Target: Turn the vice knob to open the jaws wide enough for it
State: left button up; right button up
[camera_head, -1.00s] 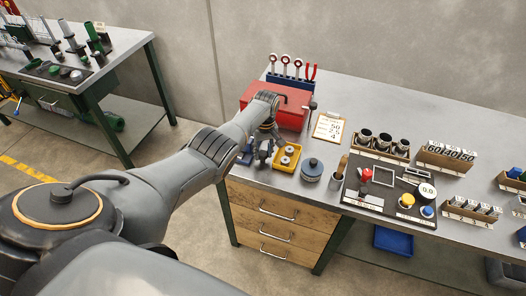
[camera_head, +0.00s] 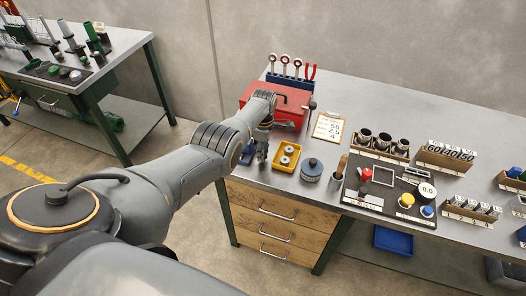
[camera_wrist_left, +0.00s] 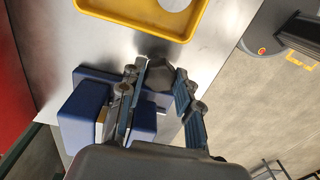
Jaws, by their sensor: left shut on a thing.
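The blue vice (camera_wrist_left: 90,108) sits on the metal bench, left of the middle in the left wrist view. In the head view only a bit of the vice (camera_head: 247,153) shows beside my arm. A narrow pale strip shows between its two blue blocks. The dark grey faceted knob (camera_wrist_left: 157,74) is at its right side, near the bench edge. My left gripper (camera_wrist_left: 160,86) has its fingers on either side of the knob and is shut on it. In the head view my left gripper (camera_head: 262,152) is left of the yellow tray. My right gripper is not in view.
The yellow tray (camera_wrist_left: 187,31) with metal rings lies close to the gripper. A red toolbox (camera_head: 262,96) stands behind it. A round blue-grey container (camera_head: 312,170) and a clipboard (camera_head: 329,127) are to the right. The bench's front edge is close.

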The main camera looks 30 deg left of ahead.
pick_arm(q)
jog(key=shift+f+n, duration=0.1)
jog(key=shift+n, duration=1.9)
jog(key=o, duration=1.1)
jog(key=shift+o, duration=0.2)
jog(key=shift+w+a+r, duration=0.1)
jog(key=shift+w+r, duration=0.05)
jog(key=shift+r, duration=0.75)
notch_tip(320, 180, up, 10)
jog(key=shift+r, duration=0.15)
jog(key=shift+a, duration=0.1)
